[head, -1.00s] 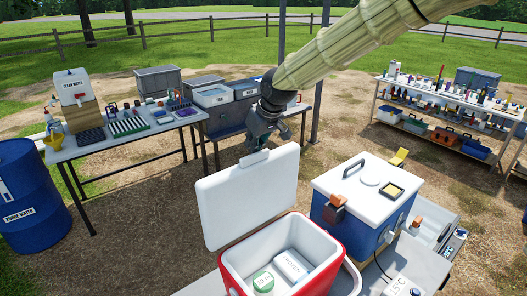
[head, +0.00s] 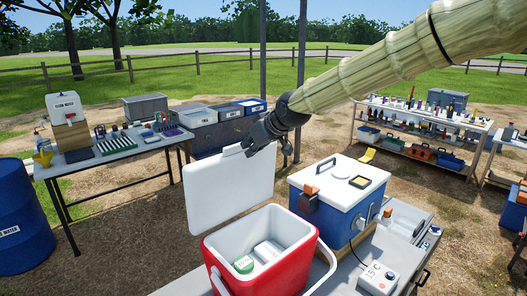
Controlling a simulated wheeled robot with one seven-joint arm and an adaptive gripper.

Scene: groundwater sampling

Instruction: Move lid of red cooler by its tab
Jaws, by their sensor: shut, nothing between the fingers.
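The red cooler (head: 276,262) stands on the grey bench with its white inside open to view. Its white lid (head: 228,192) is raised, standing up along the cooler's left and far side. A small light tab (head: 235,149) sticks up from the lid's top edge. My gripper (head: 250,146) is shut with nothing between its fingers, at the tab by the lid's upper edge. Whether the fingers touch the tab is unclear. Inside the cooler are a green-topped round container (head: 243,264) and a white block (head: 268,251).
A blue cooler box (head: 335,209) with a white top stands right beside the red cooler. A small white device (head: 378,278) lies at the front right. Tables with sampling gear stand behind, left and right. Bare ground lies behind the lid.

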